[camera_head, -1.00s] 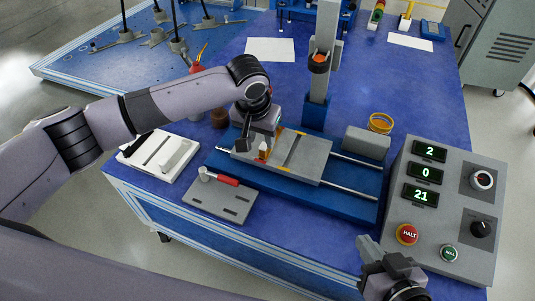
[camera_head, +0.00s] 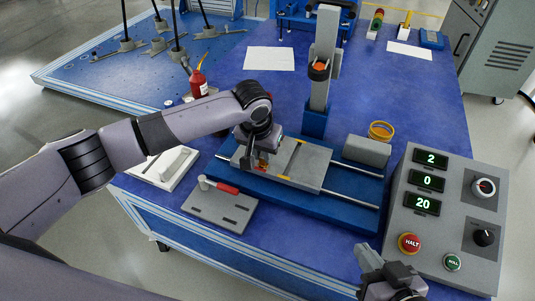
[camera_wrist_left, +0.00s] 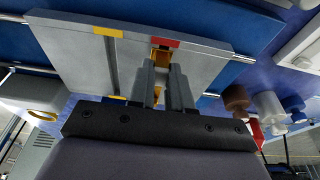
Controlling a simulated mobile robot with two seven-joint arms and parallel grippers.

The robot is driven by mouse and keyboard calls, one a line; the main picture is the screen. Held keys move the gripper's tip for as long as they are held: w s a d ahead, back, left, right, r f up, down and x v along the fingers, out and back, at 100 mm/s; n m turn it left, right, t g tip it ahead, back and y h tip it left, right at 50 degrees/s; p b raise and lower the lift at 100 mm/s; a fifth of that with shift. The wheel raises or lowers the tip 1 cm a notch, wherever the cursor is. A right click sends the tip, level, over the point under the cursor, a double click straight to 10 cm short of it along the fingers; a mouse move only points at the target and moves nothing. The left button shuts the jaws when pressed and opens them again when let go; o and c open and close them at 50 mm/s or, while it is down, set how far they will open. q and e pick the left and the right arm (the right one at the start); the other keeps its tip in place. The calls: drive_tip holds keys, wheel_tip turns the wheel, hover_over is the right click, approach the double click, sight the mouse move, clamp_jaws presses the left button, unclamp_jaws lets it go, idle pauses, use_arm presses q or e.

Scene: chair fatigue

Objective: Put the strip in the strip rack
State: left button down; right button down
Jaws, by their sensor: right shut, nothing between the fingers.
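My left gripper (camera_head: 258,166) is low over the left end of the grey block (camera_head: 300,166) on the blue base. In the left wrist view its fingertips (camera_wrist_left: 164,68) point at a slot beside a red mark (camera_wrist_left: 165,42). A small yellow-orange piece (camera_wrist_left: 160,56) shows between or just behind the tips; I cannot tell whether it is gripped or whether it is the strip. A white slotted tray (camera_head: 160,172) lies left of the base; I cannot tell whether it is the strip rack. My right gripper (camera_head: 370,260) is shut and empty near the front edge.
A grey slotted plate (camera_head: 232,212) with a red-handled tool (camera_head: 221,186) lies in front of the base. A grey column (camera_head: 322,60) rises behind the block. A control panel (camera_head: 440,230) stands at right; a red bottle (camera_head: 198,84) stands behind my left arm.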

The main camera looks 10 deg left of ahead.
use_arm(q)
drive_tip(key=shift+r, duration=0.15)
drive_tip(key=shift+r+p, duration=1.05)
drive_tip(key=shift+p, duration=0.55)
drive_tip(key=shift+r, duration=0.1)
wheel_tip(320, 180, up, 4)
drive_tip(key=p, duration=0.5)
drive_tip(key=shift+p, duration=0.3)
